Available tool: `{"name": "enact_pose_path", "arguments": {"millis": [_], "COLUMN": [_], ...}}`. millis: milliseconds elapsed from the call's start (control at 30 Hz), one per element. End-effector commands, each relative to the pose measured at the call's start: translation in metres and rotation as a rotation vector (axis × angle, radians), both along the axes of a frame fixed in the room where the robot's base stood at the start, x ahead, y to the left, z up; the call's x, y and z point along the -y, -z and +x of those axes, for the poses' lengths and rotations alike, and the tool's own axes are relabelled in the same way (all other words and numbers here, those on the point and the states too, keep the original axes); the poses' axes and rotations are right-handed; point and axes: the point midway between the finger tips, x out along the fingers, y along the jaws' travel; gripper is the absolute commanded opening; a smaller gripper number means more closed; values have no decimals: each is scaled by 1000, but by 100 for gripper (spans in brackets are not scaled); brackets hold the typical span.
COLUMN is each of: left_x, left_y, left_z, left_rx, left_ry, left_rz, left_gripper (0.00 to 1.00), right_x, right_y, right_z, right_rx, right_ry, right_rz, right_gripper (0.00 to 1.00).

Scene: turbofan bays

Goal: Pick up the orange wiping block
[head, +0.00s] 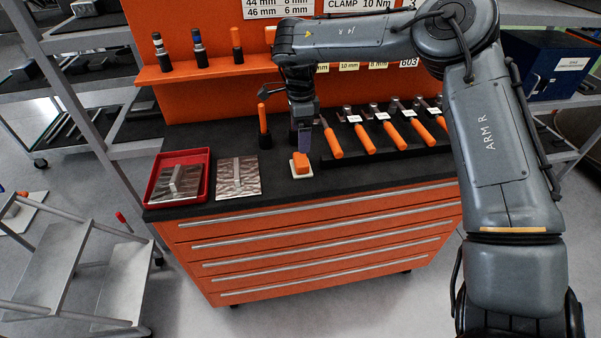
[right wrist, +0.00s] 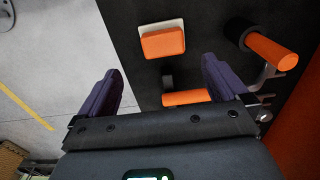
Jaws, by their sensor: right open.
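The orange wiping block (head: 301,161) lies on a white pad (head: 300,173) near the front edge of the black bench top. In the right wrist view the block (right wrist: 163,42) shows just beyond the fingertips, roughly centred between them, with the white rim of its pad around it. My right gripper (head: 303,142) points down behind and above the block, apart from it. In the right wrist view its two dark purple fingers (right wrist: 162,66) are spread and hold nothing. My left gripper is not in view.
An upright orange-handled tool (head: 262,119) stands left of my gripper. Several orange-handled tools (head: 363,138) lie in a rack at right. A metal plate (head: 238,179) and a red tray (head: 207,190) are at left. In the wrist view an orange handle (right wrist: 186,97) shows between the fingers.

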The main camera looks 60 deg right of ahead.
Motion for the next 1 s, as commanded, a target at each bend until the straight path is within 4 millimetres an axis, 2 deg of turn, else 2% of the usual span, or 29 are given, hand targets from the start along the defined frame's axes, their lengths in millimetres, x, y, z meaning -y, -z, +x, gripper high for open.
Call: {"name": "enact_pose_path", "arguments": {"millis": [300,567,900,1000], "left_x": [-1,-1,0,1], "left_y": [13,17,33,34], "left_z": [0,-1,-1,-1], "left_rx": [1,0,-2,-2], "left_ry": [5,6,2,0], "left_rz": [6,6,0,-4], "left_gripper": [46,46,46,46], "right_x": [0,1,4,4], "right_y": [42,58,98,104], "right_z": [-1,0,2,2], "right_rx": [-2,0,-1,1], "right_ry": [1,1,1,1], "right_rz": [4,3,3,2], "right_gripper": [100,100,100,100]}}
